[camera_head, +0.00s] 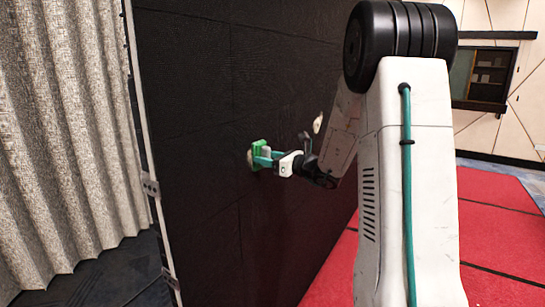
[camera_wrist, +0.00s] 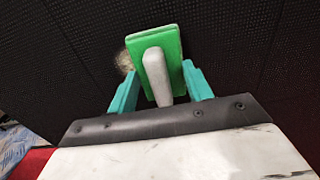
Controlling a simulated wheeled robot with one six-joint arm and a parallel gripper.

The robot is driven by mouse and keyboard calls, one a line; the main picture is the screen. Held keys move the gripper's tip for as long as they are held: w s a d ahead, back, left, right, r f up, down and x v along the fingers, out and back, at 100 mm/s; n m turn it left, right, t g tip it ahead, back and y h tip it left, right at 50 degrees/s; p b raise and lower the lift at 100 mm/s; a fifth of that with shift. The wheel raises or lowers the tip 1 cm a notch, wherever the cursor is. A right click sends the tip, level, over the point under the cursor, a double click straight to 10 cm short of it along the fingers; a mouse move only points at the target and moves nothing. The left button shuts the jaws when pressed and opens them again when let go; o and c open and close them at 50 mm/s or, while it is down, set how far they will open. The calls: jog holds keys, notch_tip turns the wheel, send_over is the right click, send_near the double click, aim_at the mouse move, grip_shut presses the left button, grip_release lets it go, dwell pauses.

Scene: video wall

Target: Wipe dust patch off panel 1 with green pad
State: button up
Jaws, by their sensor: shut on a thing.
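The green pad (camera_head: 258,146) is at the black panel wall (camera_head: 200,90), its face toward the wall. I cannot tell whether it touches. In the wrist view the pad (camera_wrist: 170,42) is seen from behind, with a grey handle (camera_wrist: 157,72). My gripper (camera_head: 265,159) has teal fingers shut on this handle. A beige dust patch (camera_wrist: 125,62) shows just left of the pad, partly hidden behind it. It also shows in the head view (camera_head: 249,158) at the pad's left edge. No panel number is visible.
Another pale spot (camera_head: 318,122) is on the wall to the right, near my arm. A grey curtain (camera_head: 60,130) hangs left of the wall's metal-edged frame (camera_head: 150,187). A red mat (camera_head: 495,235) covers the floor at right.

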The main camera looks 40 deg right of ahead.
aim_at(269, 149)
jog(key=shift+s+a, duration=0.3)
jog(key=shift+a, duration=0.55)
jog(key=shift+s+a, duration=0.3)
jog(key=shift+a, duration=0.55)
jog(key=shift+s+a, duration=0.3)
jog(key=shift+a, duration=0.55)
jog(key=shift+d+r, duration=0.1)
jog(key=shift+r, duration=1.35)
jog(key=shift+w+d, duration=0.3)
jog(key=shift+d, duration=0.45)
jog(key=shift+w+d, duration=0.25)
jog(key=shift+d, duration=0.5)
jog(key=shift+w+d, duration=0.3)
jog(key=shift+d, duration=0.45)
jog(key=shift+w+d, duration=0.4)
jog(key=shift+d, duration=0.75)
jog(key=shift+w+d, duration=0.35)
jog(key=shift+d, duration=0.75)
jog(key=shift+w+d, duration=0.4)
jog(key=shift+d, duration=0.75)
jog(key=shift+w, duration=0.1)
jog(key=shift+a, duration=0.1)
